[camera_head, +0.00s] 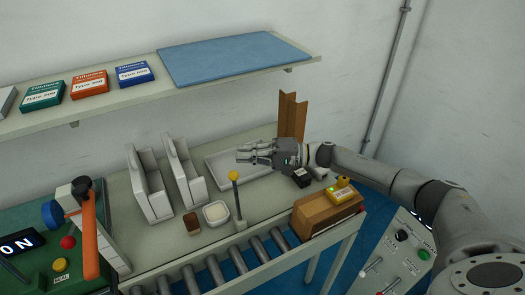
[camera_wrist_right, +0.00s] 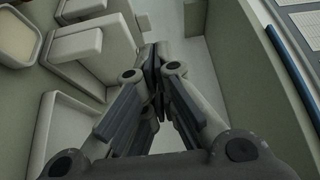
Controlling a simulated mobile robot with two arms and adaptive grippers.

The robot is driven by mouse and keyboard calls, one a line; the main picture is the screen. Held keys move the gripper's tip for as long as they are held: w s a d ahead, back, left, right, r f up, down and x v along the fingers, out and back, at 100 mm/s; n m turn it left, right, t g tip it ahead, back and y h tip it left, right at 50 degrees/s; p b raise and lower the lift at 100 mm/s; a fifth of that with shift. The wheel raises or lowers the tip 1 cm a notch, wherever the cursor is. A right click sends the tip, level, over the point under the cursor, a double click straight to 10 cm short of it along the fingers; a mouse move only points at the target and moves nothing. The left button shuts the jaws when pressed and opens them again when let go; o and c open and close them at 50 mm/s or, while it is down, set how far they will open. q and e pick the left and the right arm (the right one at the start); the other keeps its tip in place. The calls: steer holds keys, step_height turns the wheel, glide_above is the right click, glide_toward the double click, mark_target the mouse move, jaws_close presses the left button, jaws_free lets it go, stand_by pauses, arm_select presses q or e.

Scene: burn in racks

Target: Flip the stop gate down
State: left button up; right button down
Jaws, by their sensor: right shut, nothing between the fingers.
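A thin dark upright lever (camera_head: 237,197) with a yellow ball on top stands at the edge of the roller conveyor. A tall brown angled plate (camera_head: 292,117) stands upright at the back of the bench. I cannot tell for sure which of these is the stop gate. My right gripper (camera_head: 242,153) is shut and empty, above the bench, behind and above the yellow ball and apart from it. It also shows shut in the right wrist view (camera_wrist_right: 157,60), with white holders to its left. My left gripper is not in view.
White upright holders (camera_head: 148,185), a white dish (camera_head: 216,213) and a brown block (camera_head: 192,223) stand left of the lever. A brown box (camera_head: 325,212) with a yellow device sits at the right. Rollers (camera_head: 235,257) run along the front. A shelf (camera_head: 195,83) overhangs the back.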

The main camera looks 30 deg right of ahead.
steer(key=s+a+p, duration=0.2)
steer(key=shift+s+a, duration=0.4)
steer(key=shift+f, duration=0.1)
steer(key=shift+s, duration=0.1)
